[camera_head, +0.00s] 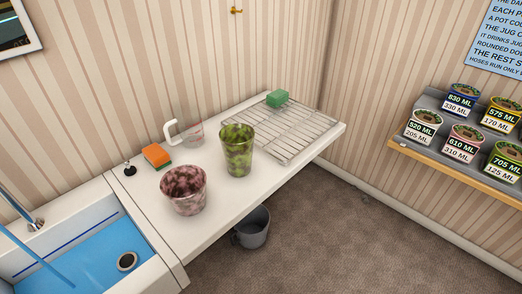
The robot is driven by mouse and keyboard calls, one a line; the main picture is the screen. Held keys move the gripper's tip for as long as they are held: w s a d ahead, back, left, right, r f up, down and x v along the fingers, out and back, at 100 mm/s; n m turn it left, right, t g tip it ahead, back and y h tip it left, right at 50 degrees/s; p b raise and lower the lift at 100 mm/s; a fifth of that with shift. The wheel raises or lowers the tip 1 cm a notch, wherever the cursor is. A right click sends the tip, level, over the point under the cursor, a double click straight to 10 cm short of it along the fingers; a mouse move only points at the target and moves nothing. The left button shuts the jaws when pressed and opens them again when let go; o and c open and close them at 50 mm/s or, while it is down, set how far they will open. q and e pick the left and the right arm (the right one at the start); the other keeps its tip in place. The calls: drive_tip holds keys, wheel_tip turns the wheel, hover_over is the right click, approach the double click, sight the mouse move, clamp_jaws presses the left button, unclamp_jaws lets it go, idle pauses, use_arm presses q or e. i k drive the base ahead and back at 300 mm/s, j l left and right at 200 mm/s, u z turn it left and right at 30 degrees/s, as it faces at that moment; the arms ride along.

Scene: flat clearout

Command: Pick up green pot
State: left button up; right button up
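A mottled green pot (238,150) stands upright on the white counter, near its middle, just left of the wire rack. It is taller than wide and flares towards the top. A mottled pink and dark red pot (184,190) stands in front and to the left of it, apart from it. A clear jug (191,133) with a white handle stands behind the green pot to the left. Neither of my grippers shows in the head view.
A wire rack (290,133) with a green block (278,98) covers the counter's right part. An orange and green sponge (157,156) lies at the left. A sink (88,258) holds blue water. A grey bucket (252,228) stands below. Labelled pots (467,138) fill a wall shelf.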

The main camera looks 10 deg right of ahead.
sight(237, 139)
drive_tip(key=u, duration=2.55)
drive_tip(key=k+l+u, duration=0.1)
drive_tip(key=u, duration=0.25)
drive_tip(key=k+l+u, duration=0.15)
drive_tip(key=u, duration=0.2)
drive_tip(key=k+l+u, duration=0.15)
drive_tip(key=u, duration=0.2)
drive_tip(key=k+l+u, duration=0.25)
drive_tip(key=k, duration=0.15)
drive_tip(key=k+l+u, duration=0.2)
drive_tip(key=k, duration=0.2)
drive_tip(key=k+u, duration=0.15)
drive_tip(key=k, duration=0.7)
